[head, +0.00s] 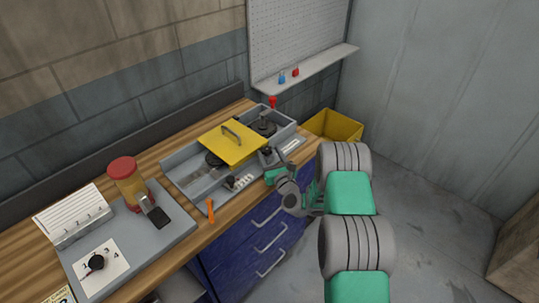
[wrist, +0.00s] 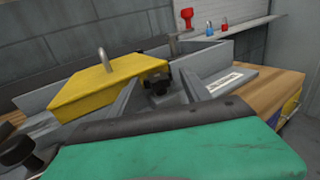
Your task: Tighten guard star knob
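The yellow guard (head: 232,143) with its grey handle sits over the grey machine trough (head: 184,187) on the bench. It also fills the left middle of the wrist view (wrist: 105,85). A small black knob (head: 266,152), apparently the star knob, stands by the guard's right corner; it shows beside the guard in the wrist view (wrist: 157,82). My gripper (head: 274,176) is at the bench's front edge, just in front of and below this knob, apparently apart from it. Its green and dark body covers the bottom of the wrist view.
A red knob (head: 272,102) stands behind the trough. A yellow bin (head: 333,126) stands beyond the bench's right end. Open floor lies right.

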